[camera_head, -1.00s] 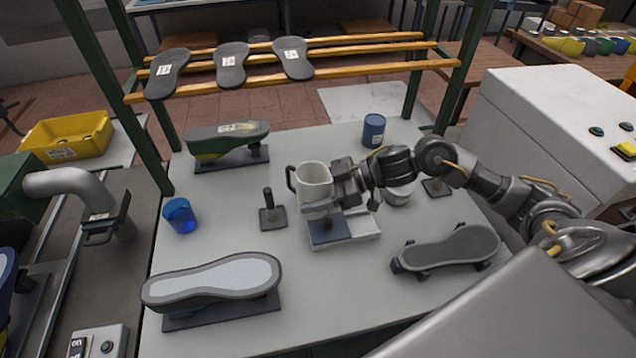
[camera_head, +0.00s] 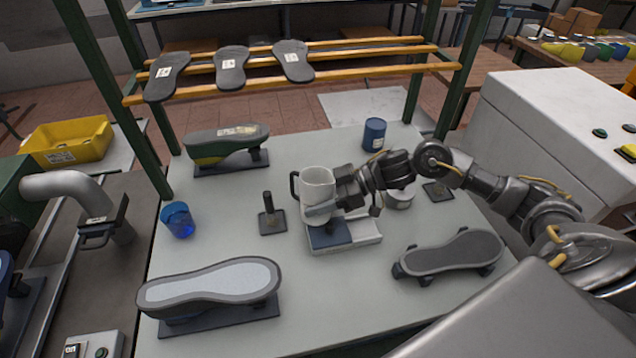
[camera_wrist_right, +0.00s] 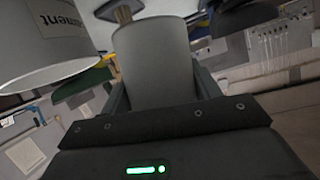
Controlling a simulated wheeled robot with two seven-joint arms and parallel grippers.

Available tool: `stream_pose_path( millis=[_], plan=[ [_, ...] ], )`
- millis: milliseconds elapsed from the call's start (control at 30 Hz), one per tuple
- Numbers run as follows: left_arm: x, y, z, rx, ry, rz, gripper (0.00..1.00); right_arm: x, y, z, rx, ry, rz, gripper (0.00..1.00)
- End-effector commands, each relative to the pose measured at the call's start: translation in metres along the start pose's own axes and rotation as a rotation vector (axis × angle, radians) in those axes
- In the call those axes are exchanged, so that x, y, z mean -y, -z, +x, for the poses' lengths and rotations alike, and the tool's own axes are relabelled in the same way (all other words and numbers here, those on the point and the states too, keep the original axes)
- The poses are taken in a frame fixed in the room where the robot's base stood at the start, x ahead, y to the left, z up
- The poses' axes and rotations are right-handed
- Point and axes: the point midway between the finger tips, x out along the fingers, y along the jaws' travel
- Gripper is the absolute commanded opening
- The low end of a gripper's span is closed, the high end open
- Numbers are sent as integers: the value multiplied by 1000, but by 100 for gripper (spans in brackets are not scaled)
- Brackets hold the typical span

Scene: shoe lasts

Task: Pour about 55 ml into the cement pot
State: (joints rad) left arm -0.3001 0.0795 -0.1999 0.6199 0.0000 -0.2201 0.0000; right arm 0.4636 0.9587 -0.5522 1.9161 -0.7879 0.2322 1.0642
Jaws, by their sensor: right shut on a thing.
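A white jug (camera_head: 316,190) with a dark handle on its left is upright over the scale (camera_head: 345,240) at mid-table. Whether its base touches the scale's plate is hard to tell. My right gripper (camera_head: 325,208) is shut on the jug from the right. In the right wrist view the jug (camera_wrist_right: 155,60) fills the space between the fingers. A pale pot marked "cement" (camera_wrist_right: 45,45) is close on the left there. In the head view a small pale tin (camera_head: 400,200), probably this pot, stands behind my right wrist, partly hidden. What is inside either vessel is hidden. My left gripper is out of view.
A blue cup (camera_head: 178,220) stands at left and a blue can (camera_head: 374,134) at the back. A small post on a base (camera_head: 270,215) is left of the scale. Shoe forms (camera_head: 215,283), (camera_head: 455,252), (camera_head: 225,142) stand around the table. A rack (camera_head: 300,70) spans the back.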

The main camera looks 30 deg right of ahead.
Motion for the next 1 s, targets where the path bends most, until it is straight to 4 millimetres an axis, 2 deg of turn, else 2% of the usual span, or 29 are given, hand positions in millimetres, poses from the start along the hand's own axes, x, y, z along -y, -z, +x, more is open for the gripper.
stream_pose_path(
  millis=[300,767,1000],
  plan=[
    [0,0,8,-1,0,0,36,-10,3,-2,-24,77,187,33],
    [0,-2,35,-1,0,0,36,-29,4,-4,-55,190,461,33],
    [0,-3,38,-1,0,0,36,-28,9,-7,-70,251,605,33]
  ],
)
